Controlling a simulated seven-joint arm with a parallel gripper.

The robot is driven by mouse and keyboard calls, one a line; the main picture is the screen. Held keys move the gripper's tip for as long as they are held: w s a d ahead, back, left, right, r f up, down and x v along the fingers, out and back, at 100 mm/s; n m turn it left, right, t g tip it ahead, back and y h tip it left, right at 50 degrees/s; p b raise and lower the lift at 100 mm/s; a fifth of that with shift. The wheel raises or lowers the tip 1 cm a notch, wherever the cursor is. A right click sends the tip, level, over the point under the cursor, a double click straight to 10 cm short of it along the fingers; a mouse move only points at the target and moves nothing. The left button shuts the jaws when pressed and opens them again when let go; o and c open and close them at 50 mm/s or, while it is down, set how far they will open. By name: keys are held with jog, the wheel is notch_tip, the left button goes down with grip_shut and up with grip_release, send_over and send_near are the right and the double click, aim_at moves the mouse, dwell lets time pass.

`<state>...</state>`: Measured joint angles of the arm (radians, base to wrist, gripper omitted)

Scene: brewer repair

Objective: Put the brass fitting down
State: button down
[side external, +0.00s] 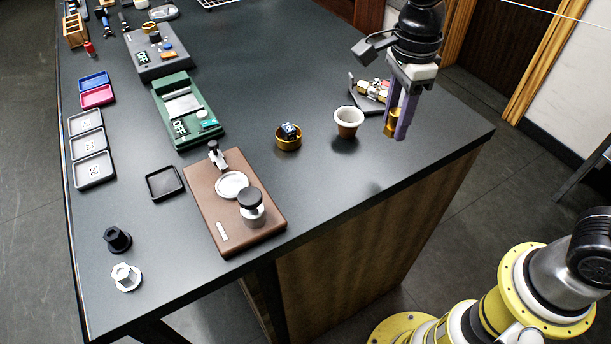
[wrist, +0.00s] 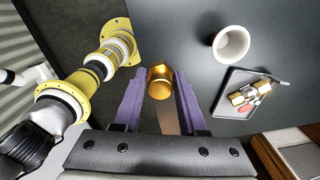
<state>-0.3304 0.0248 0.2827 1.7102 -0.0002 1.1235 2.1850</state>
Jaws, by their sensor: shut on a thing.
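The brass fitting (wrist: 160,82) is a gold-coloured piece held between the purple fingers of my gripper (side external: 400,132). In the side view the fitting (side external: 392,124) shows partly behind a finger. My gripper points down over the right end of the dark table, right of a white cup (side external: 348,120). Whether the fitting touches the table or hangs just above it, I cannot tell. In the wrist view the cup (wrist: 231,43) is at the upper right of the fitting, apart from it.
A dark tray (wrist: 222,106) with brass and red-handled parts lies close by. A gold ring-shaped holder (side external: 288,143) with a dark piece in it stands left of the cup. A brown brewer base (side external: 265,213) and a green unit (side external: 187,108) stand farther left. Bare tabletop lies between.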

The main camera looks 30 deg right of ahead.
jog(key=s+a+r+n, duration=0.1)
jog(key=s+a+r, duration=0.2)
jog(key=s+a, duration=0.3)
jog(key=shift+a+r, duration=0.15)
jog(key=shift+a, duration=0.2)
send_over(305, 178)
jog(key=f, duration=0.9)
jog(key=shift+s+d+f, duration=0.15)
jog(key=shift+s+f, duration=0.05)
jog(key=shift+s, duration=0.05)
jog(key=shift+w+f, duration=0.2)
jog(key=shift+f, duration=1.45)
jog(key=shift+f, duration=0.15)
jog(key=shift+c, duration=2.3)
grip_release()
jog(key=shift+f, duration=0.1)
